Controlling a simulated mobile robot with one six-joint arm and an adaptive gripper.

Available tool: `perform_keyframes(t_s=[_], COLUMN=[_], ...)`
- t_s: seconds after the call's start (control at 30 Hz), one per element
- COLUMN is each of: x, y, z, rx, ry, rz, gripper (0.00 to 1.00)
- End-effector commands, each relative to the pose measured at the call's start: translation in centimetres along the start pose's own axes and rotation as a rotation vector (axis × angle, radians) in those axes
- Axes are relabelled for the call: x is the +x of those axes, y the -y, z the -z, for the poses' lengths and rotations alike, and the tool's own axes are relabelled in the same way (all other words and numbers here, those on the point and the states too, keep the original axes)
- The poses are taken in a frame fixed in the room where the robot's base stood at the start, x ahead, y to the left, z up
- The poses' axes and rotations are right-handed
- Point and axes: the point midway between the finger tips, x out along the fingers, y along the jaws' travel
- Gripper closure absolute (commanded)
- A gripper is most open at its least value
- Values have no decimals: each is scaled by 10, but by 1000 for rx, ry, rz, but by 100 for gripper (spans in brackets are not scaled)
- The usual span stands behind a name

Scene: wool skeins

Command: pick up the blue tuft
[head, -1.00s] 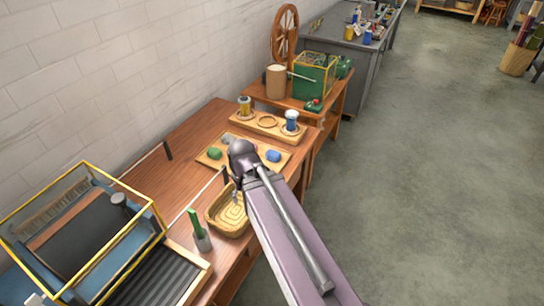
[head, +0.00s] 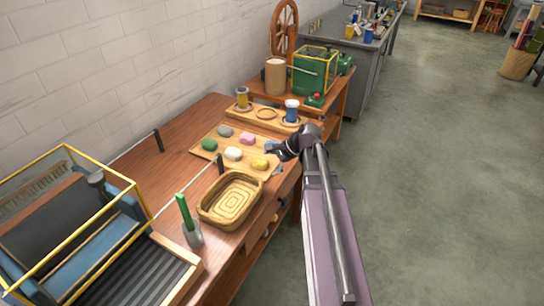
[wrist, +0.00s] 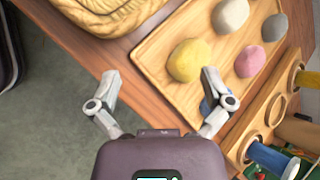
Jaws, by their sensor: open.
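The blue tuft (wrist: 205,106) lies on the wooden tray (wrist: 150,58), mostly hidden behind my gripper's right finger in the wrist view. In the head view my gripper (head: 274,160) is over the tray's right end. The yellow tuft (wrist: 188,60) lies just beyond the right fingertip, beside the blue one.
White (head: 233,153), pink (head: 246,138), grey (head: 225,131) and green (head: 209,144) tufts share the tray. A basket (head: 203,210) stands in front of it. A spool holder (head: 267,124) with a blue spool (head: 291,110) stands just behind. Floor (head: 420,180) is open at the right.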

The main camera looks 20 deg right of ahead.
Motion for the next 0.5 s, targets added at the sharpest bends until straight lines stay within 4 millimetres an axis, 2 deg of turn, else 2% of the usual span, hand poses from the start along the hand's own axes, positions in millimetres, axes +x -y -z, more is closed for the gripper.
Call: perform_keyframes(t_s=[0.03,0.2,0.4,0.5], x=[2,-15,-42,-53], y=[2,15,23,25], z=[24,75,126,141], rx=[89,385,663,752], ry=[18,108,224,270], rz=[48,200,338,382], gripper=[0,0,0,0])
